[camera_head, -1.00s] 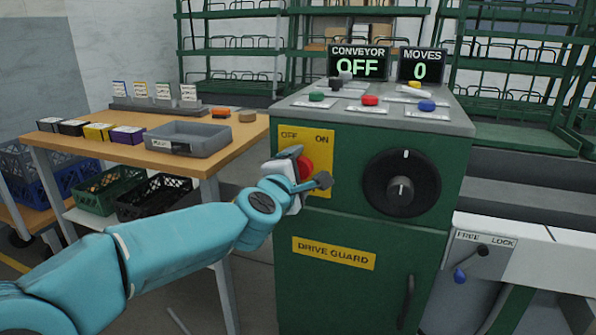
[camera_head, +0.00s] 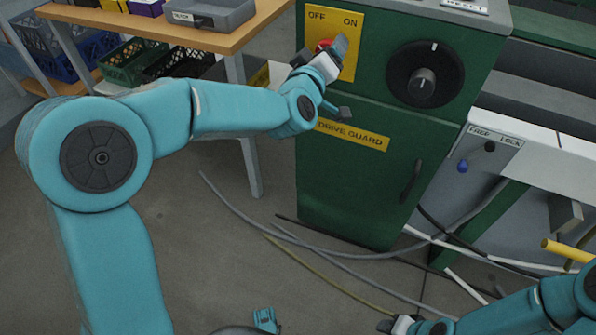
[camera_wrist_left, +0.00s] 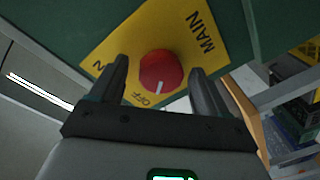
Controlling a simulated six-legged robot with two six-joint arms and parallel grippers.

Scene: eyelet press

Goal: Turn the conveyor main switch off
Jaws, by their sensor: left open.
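The main switch is a red round knob (camera_wrist_left: 161,71) on a yellow plate (camera_head: 332,27) on the front of the green cabinet. In the left wrist view its white mark points toward the OFF lettering. In the head view the knob (camera_head: 323,44) is mostly hidden by my left gripper (camera_head: 336,78). The left gripper is open, with one finger on each side of the knob in the left wrist view. I cannot tell whether the fingers touch it. My right gripper (camera_head: 400,325) shows partly at the bottom edge; its jaws are unclear.
A black dial (camera_head: 424,75) is right of the switch. A DRIVE GUARD label (camera_head: 352,136) and a black handle (camera_head: 411,180) are below. A wooden table (camera_head: 215,41) stands to the left. Cables (camera_head: 330,252) lie on the floor. A FREE/LOCK panel (camera_head: 480,160) is at the right.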

